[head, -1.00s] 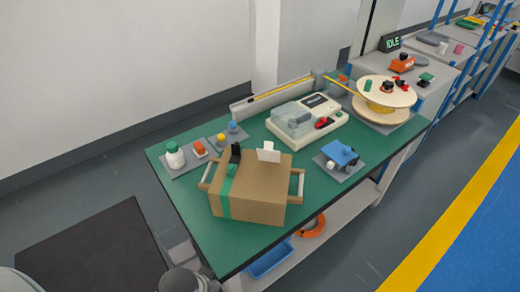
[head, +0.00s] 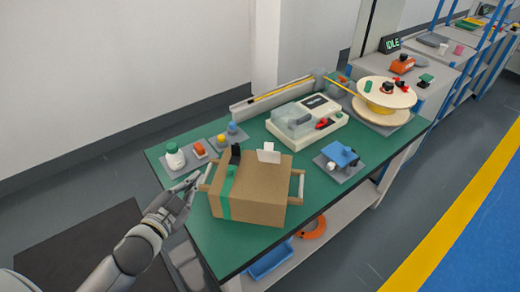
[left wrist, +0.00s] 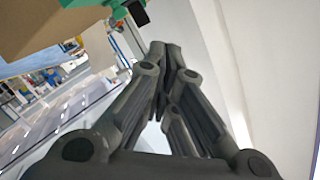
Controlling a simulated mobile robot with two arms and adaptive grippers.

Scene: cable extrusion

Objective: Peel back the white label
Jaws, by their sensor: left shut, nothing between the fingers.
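The white label (head: 268,154) stands up from the top of the brown cardboard box (head: 258,192). The box sits near the front of the green table, with a green strip (head: 226,196) down its left side and a black piece (head: 236,152) at its top back corner. My left gripper (head: 194,180) is at the left of the box, close to its left wooden handle (head: 207,175); I cannot tell whether it touches. In the left wrist view its fingers (left wrist: 165,60) are together and empty, and the box (left wrist: 40,25) shows at upper left. My right gripper is not in view.
A grey tray with a white bottle (head: 174,157) and small parts lies behind the gripper. A clear-lidded machine (head: 300,124) stands behind the box. A blue part (head: 341,154) sits on a pad to the right. A yellow cable spool (head: 382,100) stands at the table's far end.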

